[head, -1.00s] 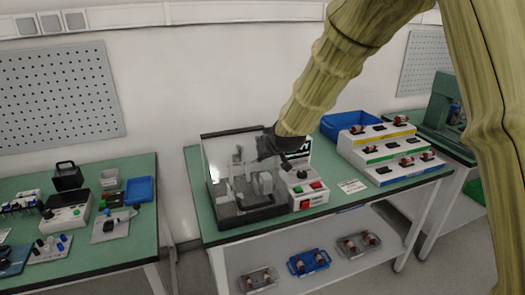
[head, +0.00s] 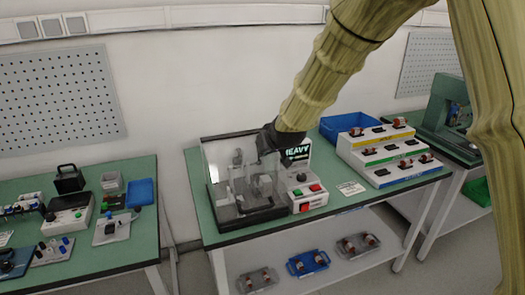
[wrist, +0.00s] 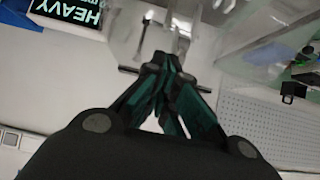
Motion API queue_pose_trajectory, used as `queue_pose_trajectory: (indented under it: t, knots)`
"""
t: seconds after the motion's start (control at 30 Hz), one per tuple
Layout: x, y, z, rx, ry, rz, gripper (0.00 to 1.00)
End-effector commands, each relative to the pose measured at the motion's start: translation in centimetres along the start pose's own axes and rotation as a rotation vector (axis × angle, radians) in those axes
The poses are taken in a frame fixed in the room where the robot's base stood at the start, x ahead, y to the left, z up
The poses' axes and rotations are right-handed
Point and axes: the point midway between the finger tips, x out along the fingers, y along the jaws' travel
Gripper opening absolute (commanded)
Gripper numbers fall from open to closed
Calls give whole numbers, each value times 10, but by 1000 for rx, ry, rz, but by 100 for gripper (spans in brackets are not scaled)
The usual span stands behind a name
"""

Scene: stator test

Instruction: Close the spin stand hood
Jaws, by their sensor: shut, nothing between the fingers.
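The spin stand (head: 250,213) sits at the left of the middle green bench, with a dark base and grey fixtures inside. Its clear hood (head: 215,160) shows as transparent panes with a dark upper edge, and a hazy pane lies over the fixtures. I cannot tell whether the hood meets the base all round. My gripper (head: 264,150) is shut and empty at the hood's upper right, beside the display. In the wrist view its fingertips (wrist: 168,68) are together near clear panes and a dark bar. Whether they touch the hood is unclear.
A display reading HEAVY (head: 297,153) stands behind a control box (head: 305,190) with red and green buttons. A stepped white rack (head: 385,155) and blue bin (head: 345,123) are to the right. Trays (head: 308,263) lie on the shelf below. Another equipped bench is at left.

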Motion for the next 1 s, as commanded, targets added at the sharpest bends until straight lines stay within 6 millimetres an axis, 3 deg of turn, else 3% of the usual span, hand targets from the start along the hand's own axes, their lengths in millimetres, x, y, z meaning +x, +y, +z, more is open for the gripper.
queue_pose_trajectory:
  t: [0.1, 0.2, 0.7, 0.87, 1.0]
  knots:
    - [-10, 0, -12, 0, 0, 0, 0]
    - [-14, 0, 9, 1, -1, 0, 0]
    - [-53, 0, 69, 0, 0, 0, 0]
    - [-58, 1, 78, 1, -3, 0, 0]
    - [-48, 5, 104, 18, -33, 1, 0]
